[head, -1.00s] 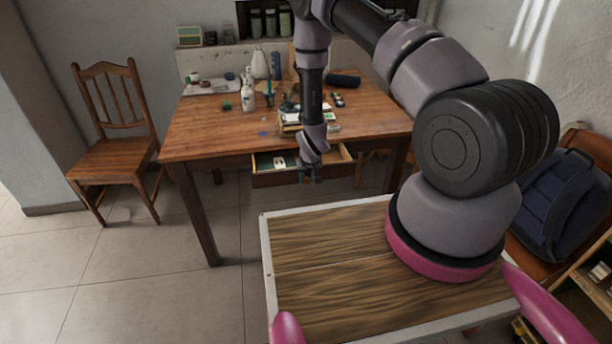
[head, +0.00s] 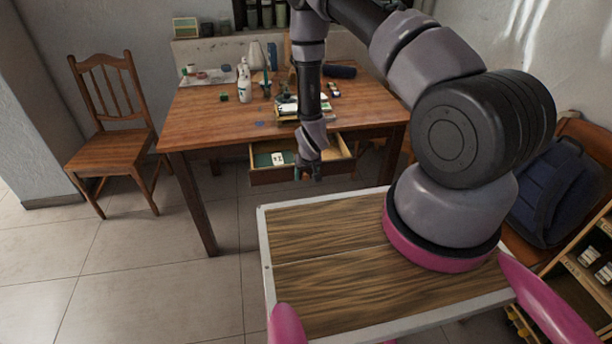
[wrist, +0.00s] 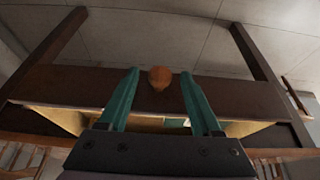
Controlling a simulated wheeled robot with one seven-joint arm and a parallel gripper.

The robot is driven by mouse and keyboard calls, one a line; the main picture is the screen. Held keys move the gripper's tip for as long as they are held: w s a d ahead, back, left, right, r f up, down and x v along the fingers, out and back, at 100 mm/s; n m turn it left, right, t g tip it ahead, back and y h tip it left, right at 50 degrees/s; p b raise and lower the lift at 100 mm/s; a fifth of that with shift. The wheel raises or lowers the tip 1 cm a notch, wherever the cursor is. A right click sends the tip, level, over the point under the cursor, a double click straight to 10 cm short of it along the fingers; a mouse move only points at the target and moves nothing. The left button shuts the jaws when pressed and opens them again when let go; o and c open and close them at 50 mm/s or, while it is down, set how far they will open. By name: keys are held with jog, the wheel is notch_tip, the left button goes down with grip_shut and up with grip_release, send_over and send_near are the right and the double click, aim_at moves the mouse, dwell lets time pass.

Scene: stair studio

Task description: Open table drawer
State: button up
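The wooden table (head: 200,128) has a drawer (head: 268,176) that stands pulled out, with its inside visible from above. A small pale item lies on a green surface inside it. The drawer front (wrist: 80,88) and its round orange-brown knob (wrist: 160,78) show in the wrist view. My gripper (head: 309,173) is at the drawer front, partly covering it in the head view. In the wrist view, the teal fingers of my gripper (wrist: 160,72) are apart, one on each side of the knob, with a visible gap on both sides.
A wooden chair (head: 110,145) stands left of the table. Bottles, books and small items crowd the tabletop. A blue backpack (head: 560,195) rests on a chair at right, near a shelf (head: 585,262). Tiled floor (head: 130,265) at left is clear.

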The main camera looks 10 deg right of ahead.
jog(key=v, duration=1)
jog(key=shift+s+r, duration=0.2)
jog(key=shift+r, duration=0.15)
jog(key=d+r+m+t+y, duration=0.1)
jog(key=d+r+m, duration=0.15)
jog(key=r, duration=2.85)
jog(key=s+d+r+m+t, duration=0.1)
jog(key=s+d+r, duration=0.1)
jog(key=s+r, duration=0.8)
jog(key=s+d+r+y, duration=0.1)
jog(key=s+d+r, duration=0.2)
jog(key=s+r, duration=0.7)
jog(key=shift+s+m+t, duration=0.2)
jog(key=shift+m+t, duration=0.15)
jog(key=shift+t, duration=0.05)
